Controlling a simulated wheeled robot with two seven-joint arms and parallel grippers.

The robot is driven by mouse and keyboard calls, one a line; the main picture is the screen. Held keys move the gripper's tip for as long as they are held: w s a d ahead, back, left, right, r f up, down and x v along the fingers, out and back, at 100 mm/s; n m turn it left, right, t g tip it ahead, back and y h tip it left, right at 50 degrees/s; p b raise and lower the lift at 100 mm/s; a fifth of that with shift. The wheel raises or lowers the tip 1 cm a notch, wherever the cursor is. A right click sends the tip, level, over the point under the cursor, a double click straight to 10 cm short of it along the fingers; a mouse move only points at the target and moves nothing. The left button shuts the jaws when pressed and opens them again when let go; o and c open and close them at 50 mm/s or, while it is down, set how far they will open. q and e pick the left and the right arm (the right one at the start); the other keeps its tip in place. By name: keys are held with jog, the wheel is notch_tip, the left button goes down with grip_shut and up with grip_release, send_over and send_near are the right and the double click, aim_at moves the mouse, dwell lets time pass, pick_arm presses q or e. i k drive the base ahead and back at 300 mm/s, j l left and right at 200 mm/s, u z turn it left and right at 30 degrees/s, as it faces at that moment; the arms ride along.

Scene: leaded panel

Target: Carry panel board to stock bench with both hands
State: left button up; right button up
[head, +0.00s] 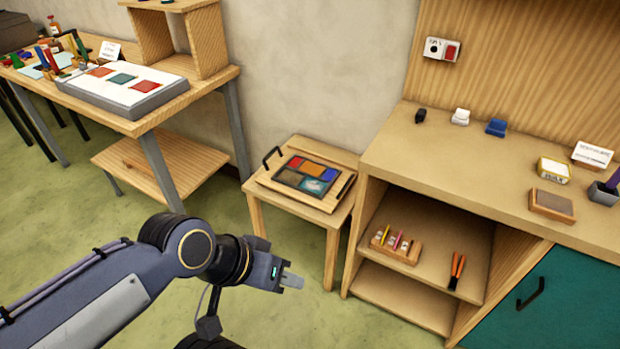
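The panel board (325,202) is a flat wooden board with black handles at its left and right ends. It lies on a small wooden side table (256,217) and bears a dark-framed panel with red, orange, blue, brown and teal pieces. My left gripper (290,281) is in front of and below the small table in the picture, apart from the board and holding nothing that I can see. Its finger gap does not show clearly. My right gripper is out of view. A wooden bench (217,80) stands at the upper left; its sign is too small to read surely.
On the left bench lies a grey-white slab (140,108) with coloured squares, beside an open wooden box (204,45). A wooden workbench (420,150) with shelves and a teal door (560,300) stands close right of the small table. Green floor (75,210) is clear at left.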

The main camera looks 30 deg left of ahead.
aim_at(431, 152)
jog(key=i+j, duration=0.2)
jog(key=j, duration=0.25)
jog(key=i+j, duration=0.2)
jog(key=j, duration=0.2)
jog(key=i+j+u, duration=0.1)
jog(key=j, duration=0.35)
jog(key=i+j, duration=0.3)
jog(key=i+j+u, duration=0.1)
jog(key=i+j, duration=0.15)
jog(key=j, duration=0.3)
jog(key=i+j, duration=0.1)
jog(key=i, duration=0.35)
